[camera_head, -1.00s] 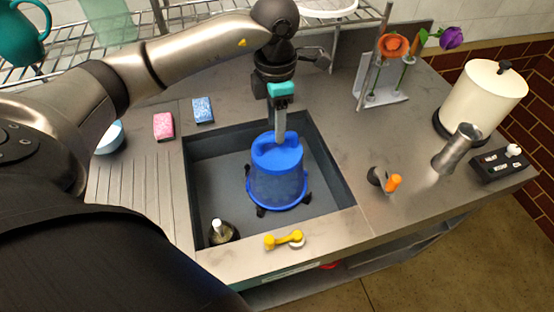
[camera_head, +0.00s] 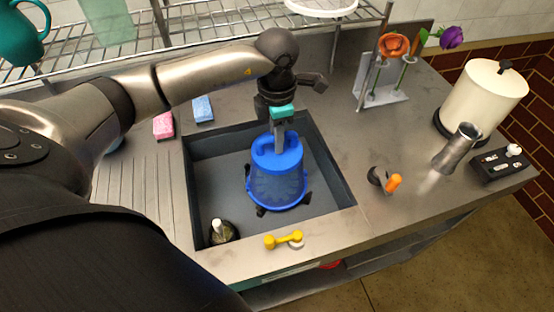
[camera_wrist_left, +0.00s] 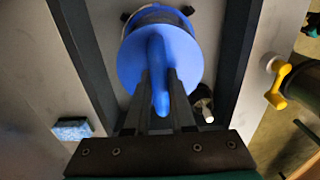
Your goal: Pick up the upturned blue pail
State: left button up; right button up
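The blue pail (camera_head: 277,180) stands upside down in the grey sink basin (camera_head: 213,176), its wide rim down and a raised blue grip on top. Dark feet show around its rim. My left gripper (camera_head: 279,148) points down at the pail's top. In the left wrist view its two fingers (camera_wrist_left: 159,85) lie on either side of the pail's raised grip (camera_wrist_left: 158,58), very close to it. I cannot tell whether they press on it. My right gripper is not in view.
A dark bottle (camera_head: 222,231) stands in the basin's near left corner. A yellow tap handle (camera_head: 283,240) is at the front edge. Pink (camera_head: 164,125) and blue (camera_head: 203,108) sponges lie left. A flower stand (camera_head: 384,88), white canister (camera_head: 484,97) and metal cup (camera_head: 456,148) stand right.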

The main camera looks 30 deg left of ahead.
pick_arm(q)
grip_shut()
dwell(0.9)
